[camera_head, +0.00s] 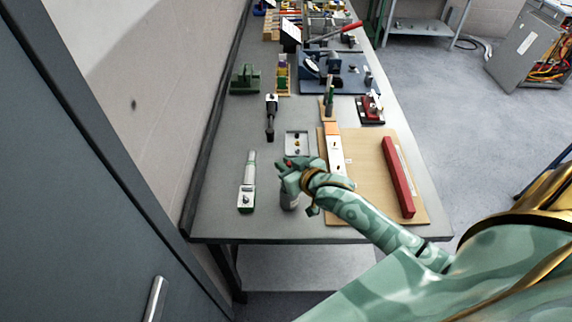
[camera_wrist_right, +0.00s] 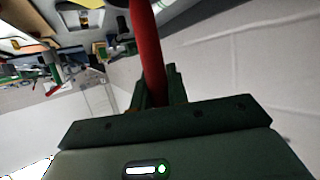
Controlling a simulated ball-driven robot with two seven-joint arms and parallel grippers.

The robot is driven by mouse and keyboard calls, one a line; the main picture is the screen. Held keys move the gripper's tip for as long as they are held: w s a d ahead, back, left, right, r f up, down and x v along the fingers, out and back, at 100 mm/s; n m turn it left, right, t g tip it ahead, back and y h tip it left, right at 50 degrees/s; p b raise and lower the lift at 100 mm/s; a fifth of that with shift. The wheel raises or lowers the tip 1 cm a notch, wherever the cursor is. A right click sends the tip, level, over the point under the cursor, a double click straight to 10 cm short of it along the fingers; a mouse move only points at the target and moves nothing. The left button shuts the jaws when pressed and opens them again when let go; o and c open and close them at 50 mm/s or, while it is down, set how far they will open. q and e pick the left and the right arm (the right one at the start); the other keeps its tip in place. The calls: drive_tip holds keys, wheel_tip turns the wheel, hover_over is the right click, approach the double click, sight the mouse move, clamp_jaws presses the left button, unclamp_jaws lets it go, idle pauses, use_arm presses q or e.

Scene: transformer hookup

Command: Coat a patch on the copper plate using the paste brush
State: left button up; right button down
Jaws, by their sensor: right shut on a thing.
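My right gripper (camera_head: 286,173) is over the near part of the bench, left of the tan board. In the right wrist view, its dark fingers (camera_wrist_right: 160,92) are shut on a slim red handle (camera_wrist_right: 149,45), apparently the paste brush. The brush's bristle end cannot be made out. In the head view only a small red bit shows at the gripper. A grey cylindrical container (camera_head: 289,201) stands just below the gripper, partly hidden by it. A white strip with an orange, copper-like end (camera_head: 332,129) lies on the board; whether this is the copper plate, I cannot tell. My left gripper is out of view.
A red bar (camera_head: 397,177) lies on the tan board (camera_head: 365,206). A small grey tray (camera_head: 297,143), a black-and-white tool (camera_head: 271,117) and a white-and-green device (camera_head: 247,186) are on the bench. Fixtures crowd the far end. The bench's near left corner is clear.

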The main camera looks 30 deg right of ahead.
drive_tip(key=shift+f+b, duration=0.3)
drive_tip(key=shift+f, duration=0.2)
idle(0.9)
drive_tip(key=shift+f+p, duration=0.1)
drive_tip(key=shift+p, duration=0.25)
idle(1.3)
wheel_tip(320, 180, up, 7)
drive_tip(key=p, duration=0.8)
idle(0.7)
